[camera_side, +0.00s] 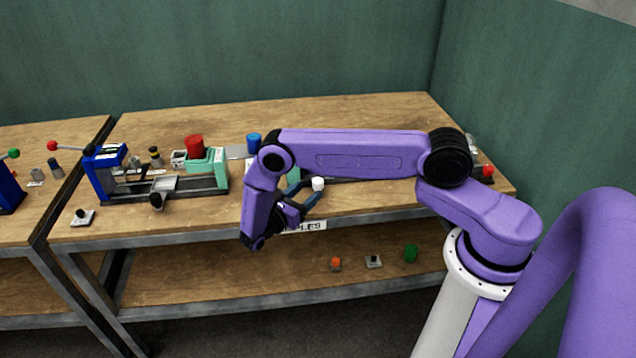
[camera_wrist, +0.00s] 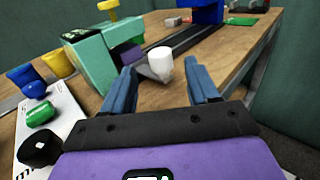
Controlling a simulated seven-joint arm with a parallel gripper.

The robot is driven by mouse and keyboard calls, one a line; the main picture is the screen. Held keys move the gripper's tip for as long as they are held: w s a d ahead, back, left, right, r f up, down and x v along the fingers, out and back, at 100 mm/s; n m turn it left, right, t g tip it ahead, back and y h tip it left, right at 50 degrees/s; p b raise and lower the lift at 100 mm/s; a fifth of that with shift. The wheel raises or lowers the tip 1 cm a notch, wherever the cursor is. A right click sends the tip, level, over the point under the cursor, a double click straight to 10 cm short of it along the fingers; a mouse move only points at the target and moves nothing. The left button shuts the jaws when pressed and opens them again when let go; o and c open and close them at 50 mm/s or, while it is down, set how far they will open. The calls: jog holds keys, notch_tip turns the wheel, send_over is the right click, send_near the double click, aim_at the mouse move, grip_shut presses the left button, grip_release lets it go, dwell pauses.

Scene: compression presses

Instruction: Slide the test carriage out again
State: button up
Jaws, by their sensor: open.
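My gripper (camera_side: 306,194) is open, with its dark blue fingers on either side of a white knob (camera_side: 318,184). In the wrist view the white knob (camera_wrist: 160,60) lies between the fingertips of my gripper (camera_wrist: 161,78), with a visible gap to the right finger; contact on the left is unclear. The knob joins a grey part beside a mint-green block (camera_wrist: 92,58). A dark rail (camera_wrist: 187,40) runs from there to a blue frame (camera_wrist: 207,12). My arm hides most of this press in the side view; I cannot make out the carriage's full outline.
Another press stands left, with a blue frame (camera_side: 104,172), red-knobbed lever (camera_side: 52,145) and red cylinder (camera_side: 194,146). A white card (camera_wrist: 62,107) near my gripper holds small blue, green and black pieces. The lower shelf (camera_side: 200,279) carries several small objects.

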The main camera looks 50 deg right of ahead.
aim_at(314, 185)
jog(key=shift+d, duration=3.15)
